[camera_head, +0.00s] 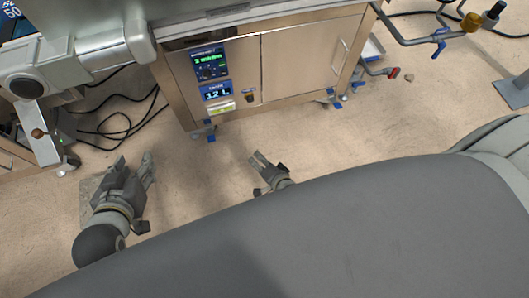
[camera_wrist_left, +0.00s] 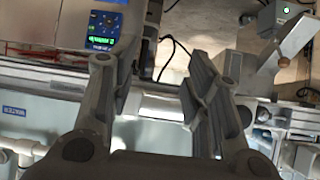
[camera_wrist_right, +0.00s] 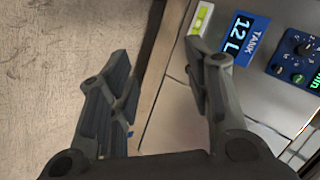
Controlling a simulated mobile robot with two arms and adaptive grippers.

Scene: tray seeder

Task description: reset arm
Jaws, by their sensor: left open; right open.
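My left gripper (camera_head: 133,168) is at the left of the head view, over the floor in front of the machine. Its two fingers are spread and hold nothing. In the left wrist view my left gripper (camera_wrist_left: 160,95) also shows apart and empty, with pipes and machine parts behind it. My right gripper (camera_head: 262,160) is near the middle of the head view, in front of the steel cabinet, partly hidden by my grey body. In the right wrist view my right gripper (camera_wrist_right: 165,85) has its fingers apart with nothing between them.
A steel cabinet (camera_head: 305,62) on wheels stands ahead, with a control panel (camera_head: 209,64) and a tank display (camera_head: 217,91). Black cables (camera_head: 118,125) lie on the floor at left. A pipe with a brass fitting (camera_head: 470,21) is at upper right. Open floor (camera_head: 400,115) lies right of the cabinet.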

